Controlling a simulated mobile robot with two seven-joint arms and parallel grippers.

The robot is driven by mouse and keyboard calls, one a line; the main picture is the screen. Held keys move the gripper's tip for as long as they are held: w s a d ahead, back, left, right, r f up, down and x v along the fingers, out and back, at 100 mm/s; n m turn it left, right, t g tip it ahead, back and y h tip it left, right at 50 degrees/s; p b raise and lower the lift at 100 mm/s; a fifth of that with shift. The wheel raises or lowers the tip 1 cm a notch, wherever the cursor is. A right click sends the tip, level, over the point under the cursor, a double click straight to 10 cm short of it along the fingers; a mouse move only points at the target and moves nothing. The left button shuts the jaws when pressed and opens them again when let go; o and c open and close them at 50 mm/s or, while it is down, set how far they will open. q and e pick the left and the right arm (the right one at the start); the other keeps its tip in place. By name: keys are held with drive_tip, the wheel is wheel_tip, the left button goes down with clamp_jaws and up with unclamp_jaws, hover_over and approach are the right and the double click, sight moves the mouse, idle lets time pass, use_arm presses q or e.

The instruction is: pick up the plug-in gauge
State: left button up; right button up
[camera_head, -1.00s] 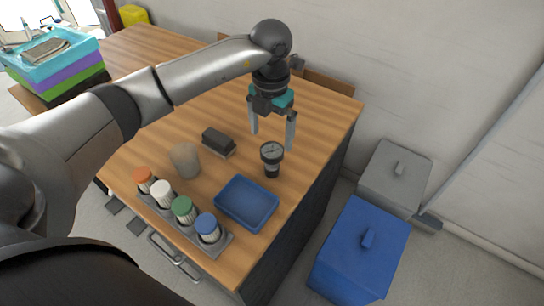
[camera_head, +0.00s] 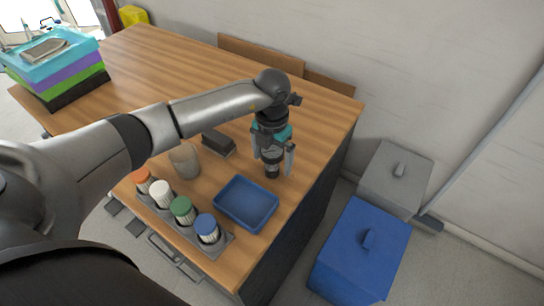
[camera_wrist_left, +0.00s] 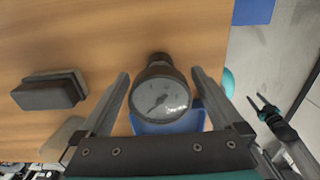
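The plug-in gauge (camera_wrist_left: 160,98) has a round white dial with a dark rim and a dark stem. It stands upright on the wooden table. In the head view only its dark lower part (camera_head: 272,171) shows below my gripper. My left gripper (camera_head: 273,166) is above and around the gauge, with its fingers apart. In the left wrist view the gauge is between the two open fingers, with a visible gap on each side. My right gripper (camera_wrist_left: 256,99) shows small at the right of the left wrist view, with its fingers apart and empty.
A blue tray (camera_head: 246,203) is close in front of the gauge. The table's right edge is near. Blue (camera_head: 360,250) and grey (camera_head: 396,178) bins stand beyond it.

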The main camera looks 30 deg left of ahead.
use_arm(q)
drive_tip(key=c, duration=1.5)
drive_tip(key=shift+o, duration=0.2)
drive_tip(key=shift+r, duration=0.1)
